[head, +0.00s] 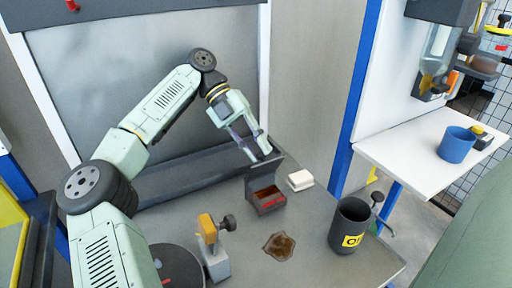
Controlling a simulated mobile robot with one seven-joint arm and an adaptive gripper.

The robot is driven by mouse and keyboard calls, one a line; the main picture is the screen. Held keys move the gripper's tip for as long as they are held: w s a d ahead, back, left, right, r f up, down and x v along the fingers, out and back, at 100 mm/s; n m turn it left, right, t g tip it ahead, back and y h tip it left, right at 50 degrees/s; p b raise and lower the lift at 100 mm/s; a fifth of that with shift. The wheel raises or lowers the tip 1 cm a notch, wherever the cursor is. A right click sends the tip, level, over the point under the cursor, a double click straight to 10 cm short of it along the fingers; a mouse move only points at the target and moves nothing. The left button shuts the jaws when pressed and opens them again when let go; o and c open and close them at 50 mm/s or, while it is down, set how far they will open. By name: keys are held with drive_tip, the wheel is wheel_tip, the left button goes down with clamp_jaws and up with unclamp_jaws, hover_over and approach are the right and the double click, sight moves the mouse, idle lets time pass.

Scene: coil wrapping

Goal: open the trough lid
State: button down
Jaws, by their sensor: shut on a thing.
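The trough (268,204) is a small dark box on the grey worktop, with a reddish-brown inside and a red mark on its front. Its dark lid (266,181) stands raised at the back of the box, so the inside shows. My gripper (261,158) reaches down from the upper left and is shut at the lid's upper edge. The exact contact between fingers and lid is too small to see clearly.
A white block (300,180) lies right of the trough. A black bin (349,225) with a yellow label stands front right. A brown patch (280,246) and an orange-topped stand (212,245) are in front. A blue cup (457,144) sits on the white side shelf (405,155).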

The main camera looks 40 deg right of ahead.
drive_tip(key=c, duration=1.4)
unclamp_jaws()
drive_tip(key=shift+c, duration=0.2)
drive_tip(key=shift+r, duration=0.1)
wheel_tip(320, 180, up, 10)
